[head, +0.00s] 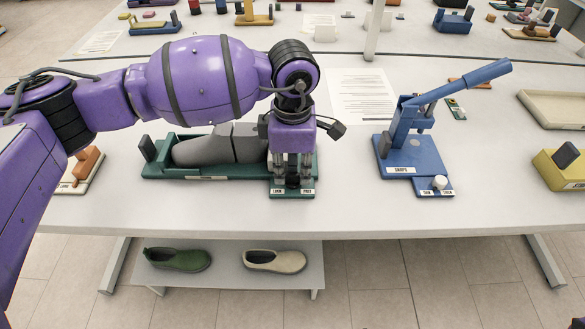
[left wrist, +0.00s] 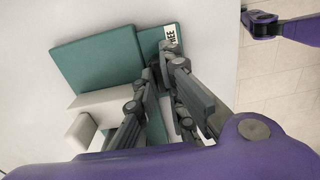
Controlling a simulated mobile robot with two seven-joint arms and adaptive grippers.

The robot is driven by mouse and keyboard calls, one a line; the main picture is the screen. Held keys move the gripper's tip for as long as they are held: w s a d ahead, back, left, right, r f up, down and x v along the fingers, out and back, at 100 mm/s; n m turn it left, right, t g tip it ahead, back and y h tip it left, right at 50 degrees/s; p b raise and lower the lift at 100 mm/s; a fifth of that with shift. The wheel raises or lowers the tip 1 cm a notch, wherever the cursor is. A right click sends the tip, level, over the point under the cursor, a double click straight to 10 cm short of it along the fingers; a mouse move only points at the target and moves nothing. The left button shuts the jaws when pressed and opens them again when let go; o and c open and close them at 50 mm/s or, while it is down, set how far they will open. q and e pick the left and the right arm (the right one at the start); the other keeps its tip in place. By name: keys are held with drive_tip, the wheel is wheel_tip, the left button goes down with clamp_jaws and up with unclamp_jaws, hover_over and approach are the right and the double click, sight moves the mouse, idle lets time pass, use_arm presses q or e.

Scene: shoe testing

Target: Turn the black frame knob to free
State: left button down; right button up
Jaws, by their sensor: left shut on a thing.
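The green frame base (head: 160,171) stands on the table at left centre and carries a grey foot form (head: 205,150). A small green plate at its front right has two white labels; the right one (head: 307,191) reads FREE. My left gripper (head: 292,180) points down over this plate, shut on the black frame knob (head: 292,183), which is mostly hidden between the fingers. In the left wrist view the fingers (left wrist: 165,95) are over the green plate (left wrist: 105,62) beside the FREE label (left wrist: 172,38). A purple part with a dark tip (left wrist: 262,22), seemingly my right arm, shows at upper right.
A blue lever press (head: 405,150) stands to the right, with a white knob (head: 439,182) at its front. A paper sheet (head: 362,95) lies behind. A yellow block (head: 562,168) is at far right. A green shoe (head: 177,259) and a beige shoe (head: 275,261) rest on the shelf below.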

sight(293, 174)
drive_tip(key=shift+s, duration=0.1)
use_arm(q)
drive_tip(key=c, duration=1.8)
unclamp_jaws()
use_arm(e)
drive_tip(key=shift+s+f, duration=0.15)
drive_tip(key=shift+s, duration=0.1)
use_arm(q)
drive_tip(key=shift+r, duration=0.15)
use_arm(e)
drive_tip(key=shift+w, duration=0.1)
use_arm(q)
wheel_tip(293, 174, up, 12)
drive_tip(key=shift+f, duration=0.1)
